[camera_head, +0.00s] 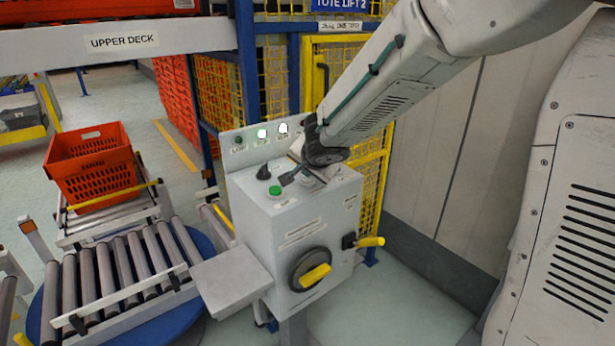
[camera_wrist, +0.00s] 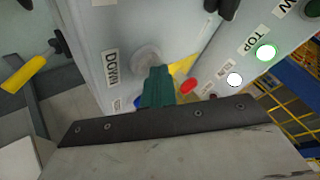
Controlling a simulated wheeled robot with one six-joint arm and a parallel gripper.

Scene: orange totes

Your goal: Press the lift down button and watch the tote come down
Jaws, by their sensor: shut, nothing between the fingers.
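The grey control box (camera_head: 300,222) stands in the middle of the head view. My gripper (camera_head: 287,180) is shut and empty, low over the box's top, right of the green button (camera_head: 275,190). In the wrist view my closed fingers (camera_wrist: 158,72) reach a pale round button (camera_wrist: 147,57) beside the DOWN label (camera_wrist: 111,68). I cannot tell whether they touch or press it. The TOP lamp (camera_wrist: 266,52) glows green and a white lamp (camera_wrist: 234,79) is lit. An orange tote (camera_head: 92,160) sits on a roller frame at left; whether it is the lift's tote is unclear.
A black knob (camera_head: 264,172) stands near the green button. A red button (camera_wrist: 188,85) is right of my fingers in the wrist view. Yellow mesh fencing (camera_head: 218,95) stands behind the box. A roller conveyor (camera_head: 118,268) lies at left; floor at front right is clear.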

